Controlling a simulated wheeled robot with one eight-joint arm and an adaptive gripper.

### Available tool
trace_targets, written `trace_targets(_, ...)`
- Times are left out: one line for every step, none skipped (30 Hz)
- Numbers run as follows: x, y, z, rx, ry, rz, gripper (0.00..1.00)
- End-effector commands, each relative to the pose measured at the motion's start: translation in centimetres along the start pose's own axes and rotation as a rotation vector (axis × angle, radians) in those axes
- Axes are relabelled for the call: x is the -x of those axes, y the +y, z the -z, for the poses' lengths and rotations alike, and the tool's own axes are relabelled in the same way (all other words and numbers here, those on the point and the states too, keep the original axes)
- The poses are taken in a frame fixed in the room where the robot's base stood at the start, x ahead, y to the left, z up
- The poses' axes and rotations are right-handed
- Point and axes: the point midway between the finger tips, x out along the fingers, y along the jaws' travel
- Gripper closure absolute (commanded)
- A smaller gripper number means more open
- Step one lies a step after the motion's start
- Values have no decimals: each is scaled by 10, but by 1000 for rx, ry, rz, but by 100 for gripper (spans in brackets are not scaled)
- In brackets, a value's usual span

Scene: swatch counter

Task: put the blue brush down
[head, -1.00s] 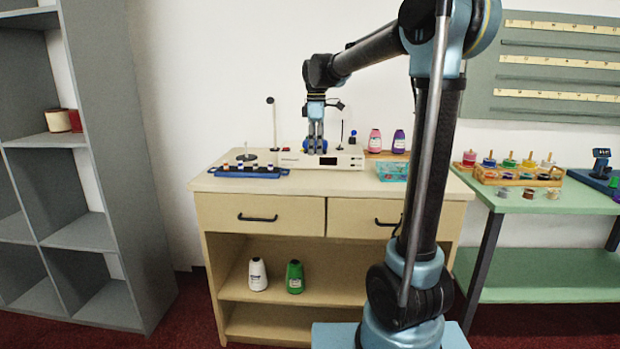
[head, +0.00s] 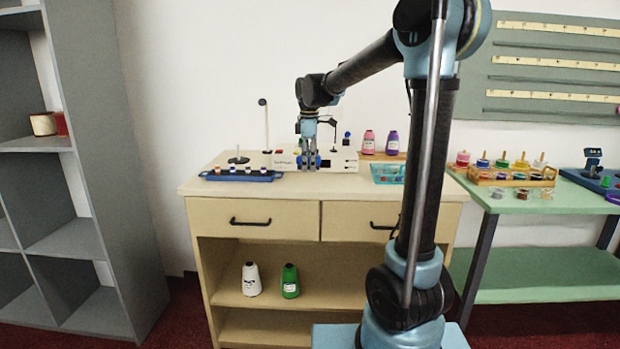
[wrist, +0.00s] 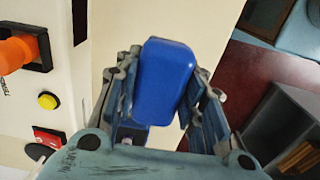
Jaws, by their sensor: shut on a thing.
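The blue brush (wrist: 166,78) shows in the wrist view as a rounded blue block between the two finger pads. My gripper (wrist: 168,88) is shut on it. In the head view my gripper (head: 308,166) points down in front of the white machine (head: 343,160), at the front part of the cream counter (head: 350,186). Only small blue bits of the brush (head: 325,163) show beside the fingers there. Whether the brush touches the counter top cannot be told.
A blue tray (head: 240,176) with small spools is left of the gripper. In the wrist view, an orange knob (wrist: 15,53) is at the left and the counter edge is close. Bare counter lies in front.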

Motion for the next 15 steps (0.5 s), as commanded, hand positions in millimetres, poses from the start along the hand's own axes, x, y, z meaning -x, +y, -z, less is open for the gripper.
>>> trace_targets(-4,0,0,0,0,0,93)
trace_targets(-6,0,0,0,0,0,93)
trace_targets(-8,0,0,0,0,0,93)
trace_targets(-9,0,0,0,0,0,93)
trace_targets(-10,1,0,0,0,0,93)
trace_targets(-13,1,0,0,0,0,93)
trace_targets(-16,1,0,0,0,0,93)
trace_targets(-20,1,0,0,0,0,93)
trace_targets(-25,0,0,0,0,0,93)
trace_targets(-29,1,0,-1,0,0,93)
trace_targets(-34,1,0,-1,0,0,93)
trace_targets(-39,0,0,-1,0,0,93)
trace_targets(-43,0,0,-1,0,0,93)
trace_targets(-46,0,0,-1,0,0,93)
trace_targets(-48,0,0,-1,0,0,93)
